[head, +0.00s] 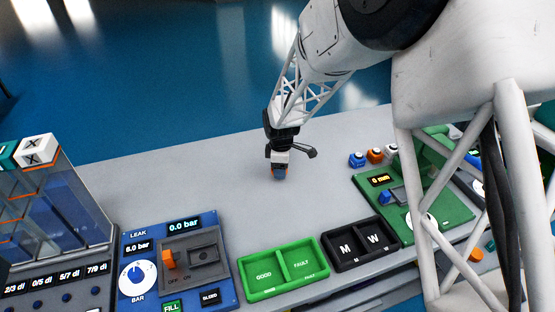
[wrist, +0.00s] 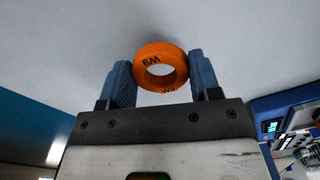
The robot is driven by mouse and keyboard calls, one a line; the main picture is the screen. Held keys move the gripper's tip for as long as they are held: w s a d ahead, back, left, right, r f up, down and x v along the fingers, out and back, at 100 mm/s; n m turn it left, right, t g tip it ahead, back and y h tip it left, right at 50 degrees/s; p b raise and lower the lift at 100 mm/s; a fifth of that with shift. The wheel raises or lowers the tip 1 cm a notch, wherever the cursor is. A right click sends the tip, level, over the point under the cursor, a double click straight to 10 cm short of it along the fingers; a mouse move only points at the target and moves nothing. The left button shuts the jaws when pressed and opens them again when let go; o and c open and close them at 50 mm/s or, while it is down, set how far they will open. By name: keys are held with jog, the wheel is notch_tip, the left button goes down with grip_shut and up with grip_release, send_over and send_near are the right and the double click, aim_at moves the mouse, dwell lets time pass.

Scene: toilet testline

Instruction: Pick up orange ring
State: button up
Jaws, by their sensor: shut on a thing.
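The orange ring (wrist: 178,57) sits between the two blue fingers of my gripper (wrist: 160,80) in the wrist view. It carries dark markings on its face and rim, and its hole faces the camera. My gripper is shut on it. I cannot tell whether the ring touches the table.
On the grey table (head: 200,170) stand a blue leak panel (head: 137,279), a green good/fault tray (head: 284,268), a black M/W tray (head: 359,243) and a green gauge panel (head: 455,206). Blue, orange and white small parts (head: 374,155) lie at the right. The table's middle is clear.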

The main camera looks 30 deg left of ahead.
jog(key=shift+s+d+r, duration=0.2)
jog(key=shift+s+d, duration=1.1)
jog(key=shift+s, duration=0.25)
jog(key=shift+s+d+r, duration=0.2)
jog(key=shift+s+d, duration=1.05)
jog(key=shift+s, duration=0.25)
